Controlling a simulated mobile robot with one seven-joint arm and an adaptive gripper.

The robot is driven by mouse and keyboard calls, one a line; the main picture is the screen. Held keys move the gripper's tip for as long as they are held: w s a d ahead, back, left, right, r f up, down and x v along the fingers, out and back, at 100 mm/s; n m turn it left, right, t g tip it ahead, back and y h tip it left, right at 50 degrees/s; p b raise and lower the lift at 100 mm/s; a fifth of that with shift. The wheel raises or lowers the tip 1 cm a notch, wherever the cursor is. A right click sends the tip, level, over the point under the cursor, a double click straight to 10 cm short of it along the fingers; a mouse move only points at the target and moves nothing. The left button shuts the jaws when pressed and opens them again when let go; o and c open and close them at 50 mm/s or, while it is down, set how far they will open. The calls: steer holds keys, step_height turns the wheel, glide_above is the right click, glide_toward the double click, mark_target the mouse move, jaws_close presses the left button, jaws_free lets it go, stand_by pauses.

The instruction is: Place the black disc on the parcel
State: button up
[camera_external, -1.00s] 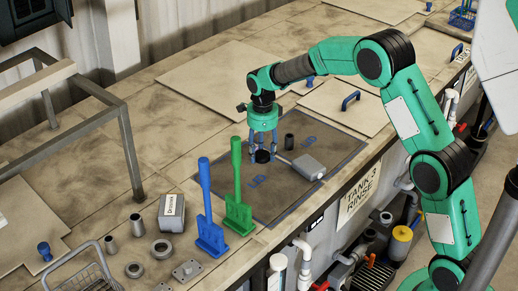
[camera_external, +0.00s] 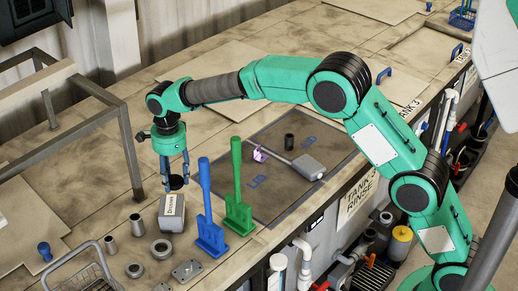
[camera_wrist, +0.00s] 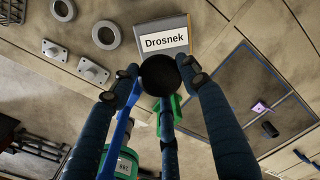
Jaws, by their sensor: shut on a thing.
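My gripper (camera_external: 174,178) is shut on the black disc (camera_external: 177,183) and holds it level above the parcel, with a gap between them in the external view. In the wrist view the disc (camera_wrist: 159,75) sits between my blue fingers. The parcel (camera_external: 171,214) is a grey box with a white label on top, standing on the bench. In the wrist view the parcel (camera_wrist: 174,23) lies just beyond the disc, its label reading "Drosnek". The disc's edge overlaps the parcel's near edge there.
A blue paddle (camera_external: 207,215) and a green paddle (camera_external: 237,195) stand upright right of the parcel. Metal rings (camera_external: 162,249), cylinders and a flanged plate (camera_external: 188,270) lie around it. A dark cylinder (camera_external: 289,142), a pink item (camera_external: 260,153) and a grey-headed tool (camera_external: 308,167) are on the tank lids.

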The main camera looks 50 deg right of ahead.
steer(key=shift+a, duration=0.4)
glide_above(177, 210)
steer(key=shift+w+f+p, duration=0.1)
steer(key=shift+f+p, duration=0.25)
steer(key=shift+f, duration=2.75)
steer(key=shift+f, duration=1.85)
steer(key=shift+f, duration=0.15)
steer(key=o, duration=1.2)
steer(key=shift+c, duration=0.2)
